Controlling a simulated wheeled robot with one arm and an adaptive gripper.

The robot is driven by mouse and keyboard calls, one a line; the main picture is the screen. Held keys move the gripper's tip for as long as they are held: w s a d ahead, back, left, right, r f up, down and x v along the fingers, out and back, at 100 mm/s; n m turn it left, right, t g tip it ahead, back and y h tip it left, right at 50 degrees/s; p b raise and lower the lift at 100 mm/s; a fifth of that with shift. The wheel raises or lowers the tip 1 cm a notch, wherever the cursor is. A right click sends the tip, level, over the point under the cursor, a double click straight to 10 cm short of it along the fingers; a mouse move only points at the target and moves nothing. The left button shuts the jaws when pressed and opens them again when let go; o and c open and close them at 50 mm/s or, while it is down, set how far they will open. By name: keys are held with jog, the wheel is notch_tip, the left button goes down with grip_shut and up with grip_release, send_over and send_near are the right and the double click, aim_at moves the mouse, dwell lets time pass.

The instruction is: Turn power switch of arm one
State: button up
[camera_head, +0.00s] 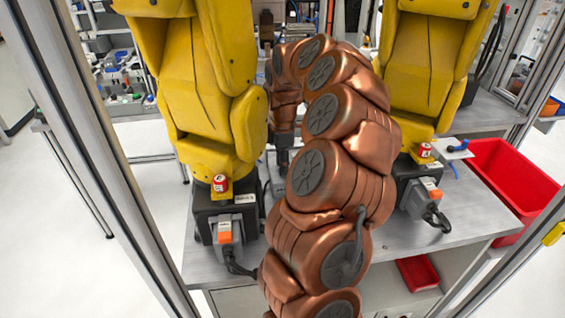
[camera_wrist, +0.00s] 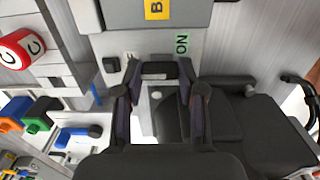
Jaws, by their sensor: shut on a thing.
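In the wrist view my gripper (camera_wrist: 160,80) has its two dark fingers on either side of a black switch handle (camera_wrist: 158,70). The fingers are closed on it. The handle sits on a light grey panel, below and left of a green "ON" label (camera_wrist: 182,44). A yellow label marked "B" (camera_wrist: 157,9) is on the grey box above. In the head view my gripper (camera_head: 284,145) is low between the two yellow arms, partly hidden by my copper arm. The switch cannot be made out there. The left yellow arm (camera_head: 205,80) and right yellow arm (camera_head: 425,65) stand on dark bases.
The grey table (camera_head: 385,255) carries both yellow arms. A red bin (camera_head: 510,185) is at the right, and a smaller red tray (camera_head: 418,272) is below. Metal frame posts (camera_head: 95,150) stand close in front. A red round piece marked "C" (camera_wrist: 22,48) is left in the wrist view.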

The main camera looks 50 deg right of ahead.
jog(key=o, duration=1.1)
jog(key=shift+o, duration=0.2)
notch_tip(320, 180, up, 12)
dwell(0.5)
